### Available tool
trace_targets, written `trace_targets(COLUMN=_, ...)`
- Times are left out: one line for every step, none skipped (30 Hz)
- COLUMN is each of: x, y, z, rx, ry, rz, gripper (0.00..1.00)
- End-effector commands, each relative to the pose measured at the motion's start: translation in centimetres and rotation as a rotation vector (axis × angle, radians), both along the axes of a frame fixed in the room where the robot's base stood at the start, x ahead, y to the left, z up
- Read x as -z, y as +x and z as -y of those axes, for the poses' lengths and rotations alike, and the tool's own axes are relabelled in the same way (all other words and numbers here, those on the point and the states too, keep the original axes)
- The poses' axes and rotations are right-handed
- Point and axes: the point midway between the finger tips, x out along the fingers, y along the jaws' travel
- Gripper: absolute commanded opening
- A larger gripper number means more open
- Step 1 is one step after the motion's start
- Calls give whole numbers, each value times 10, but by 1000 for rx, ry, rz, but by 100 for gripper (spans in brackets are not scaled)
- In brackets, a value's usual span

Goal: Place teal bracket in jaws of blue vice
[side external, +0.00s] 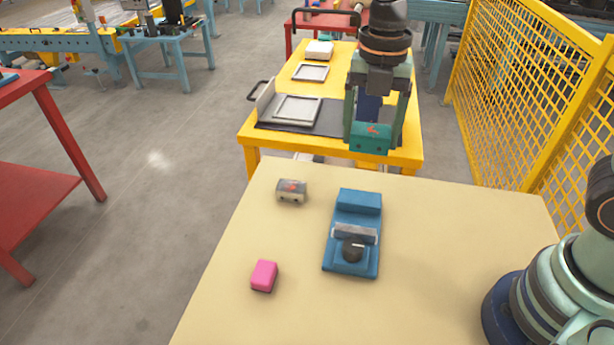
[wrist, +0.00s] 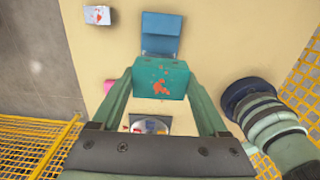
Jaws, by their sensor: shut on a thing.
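My gripper (side external: 373,128) is shut on the teal bracket (side external: 370,139), a blocky teal piece with a red mark. In the side view it is held up in the air, and the yellow cart shows behind it. In the wrist view the teal bracket (wrist: 160,78) sits between my two fingers and hides the middle of the vice. The blue vice (side external: 351,255) stands on the tan table, with a metal jaw plate and a dark round part showing. Its blue end block (wrist: 160,30) shows above the bracket in the wrist view.
A grey block with a red mark (side external: 291,190) lies on the tan table (side external: 440,240) left of the vice. A pink block (side external: 264,275) lies nearer the front left. The table right of the vice is clear. A yellow cart (side external: 415,150) with trays stands behind. A yellow mesh fence (side external: 500,90) is at right.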

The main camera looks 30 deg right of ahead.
Motion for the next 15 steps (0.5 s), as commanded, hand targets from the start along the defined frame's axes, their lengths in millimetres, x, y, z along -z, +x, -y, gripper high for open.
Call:
trace_targets(x=11, y=-1, z=1, rx=0, ry=-2, rz=-6, gripper=16)
trace_targets(x=18, y=-2, z=1, rx=0, ry=-3, rz=-7, gripper=16)
trace_targets(x=28, y=-2, z=1, rx=0, ry=-3, rz=-8, gripper=16)
trace_targets(x=36, y=-1, z=0, rx=0, ry=-2, rz=-8, gripper=16)
trace_targets(x=43, y=-2, z=0, rx=0, ry=-3, rz=-8, gripper=16)
trace_targets(x=53, y=-2, z=0, rx=0, ry=-2, rz=-8, gripper=16)
trace_targets(x=61, y=-1, z=0, rx=0, ry=-3, rz=-8, gripper=16)
trace_targets(x=68, y=-2, z=0, rx=0, ry=-3, rz=-8, gripper=16)
trace_targets(x=78, y=-2, z=0, rx=0, ry=-3, rz=-8, gripper=16)
trace_targets(x=85, y=-2, z=0, rx=0, ry=-3, rz=-8, gripper=16)
trace_targets(x=92, y=-2, z=0, rx=0, ry=-3, rz=-8, gripper=16)
trace_targets(x=102, y=-2, z=0, rx=0, ry=-4, rz=-9, gripper=16)
trace_targets(x=109, y=-2, z=0, rx=0, ry=-3, rz=-8, gripper=16)
trace_targets(x=116, y=-2, z=0, rx=0, ry=-3, rz=-8, gripper=16)
trace_targets(x=124, y=-1, z=0, rx=0, ry=-2, rz=-8, gripper=16)
